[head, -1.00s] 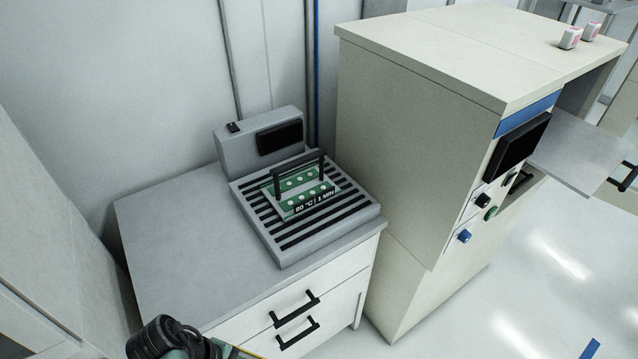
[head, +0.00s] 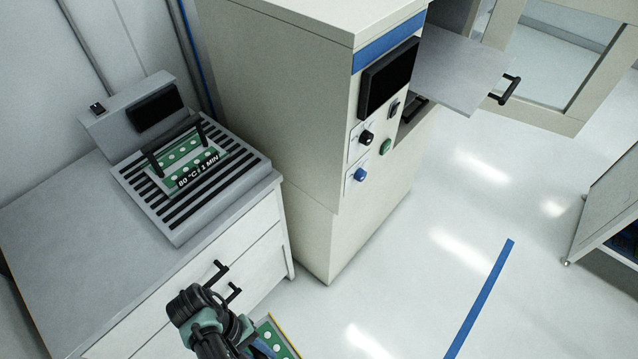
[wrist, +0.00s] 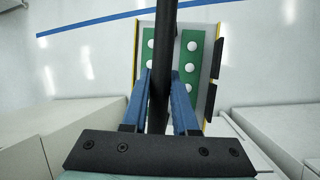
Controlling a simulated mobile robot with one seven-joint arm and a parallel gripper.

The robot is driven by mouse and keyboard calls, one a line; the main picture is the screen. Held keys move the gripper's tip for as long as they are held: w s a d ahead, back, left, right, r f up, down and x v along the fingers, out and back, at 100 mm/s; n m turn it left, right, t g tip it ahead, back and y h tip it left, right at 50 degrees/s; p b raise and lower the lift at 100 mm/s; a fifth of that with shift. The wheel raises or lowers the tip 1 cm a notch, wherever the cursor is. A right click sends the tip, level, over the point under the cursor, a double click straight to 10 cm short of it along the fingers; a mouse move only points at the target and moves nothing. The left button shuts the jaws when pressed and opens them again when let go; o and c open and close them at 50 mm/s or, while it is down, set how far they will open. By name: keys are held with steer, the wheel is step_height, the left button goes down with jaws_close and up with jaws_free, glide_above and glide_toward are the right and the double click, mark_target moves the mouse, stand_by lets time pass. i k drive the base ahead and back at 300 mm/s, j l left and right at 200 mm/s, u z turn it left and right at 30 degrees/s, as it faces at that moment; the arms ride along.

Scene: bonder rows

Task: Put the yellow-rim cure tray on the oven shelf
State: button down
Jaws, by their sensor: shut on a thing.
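The yellow-rim cure tray (wrist: 191,58) hangs under my gripper (wrist: 161,85) in the wrist view. It is pale with green strips bearing white dots and a yellow edge. The blue fingers are shut on its black bar handle. In the head view, only part of the tray (head: 280,338) shows at the bottom edge, beside my gripper (head: 258,345). The oven (head: 290,110) is the tall beige cabinet with a screen and knobs. A grey panel with a black handle (head: 455,68) stands out from its opening. The shelf inside is hidden.
A slatted hot plate (head: 190,215) holds another green tray (head: 190,163) with a black handle, labelled 80 °C / 1 MIN. It sits on a drawer cabinet (head: 55,235) at left. Open floor (head: 430,220) with a blue line lies to the right. A cart (head: 612,215) stands at far right.

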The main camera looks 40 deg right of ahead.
mark_target(457, 61)
steer(key=l+z, duration=0.35)
steer(key=l, duration=1.65)
steer(key=i, duration=0.1)
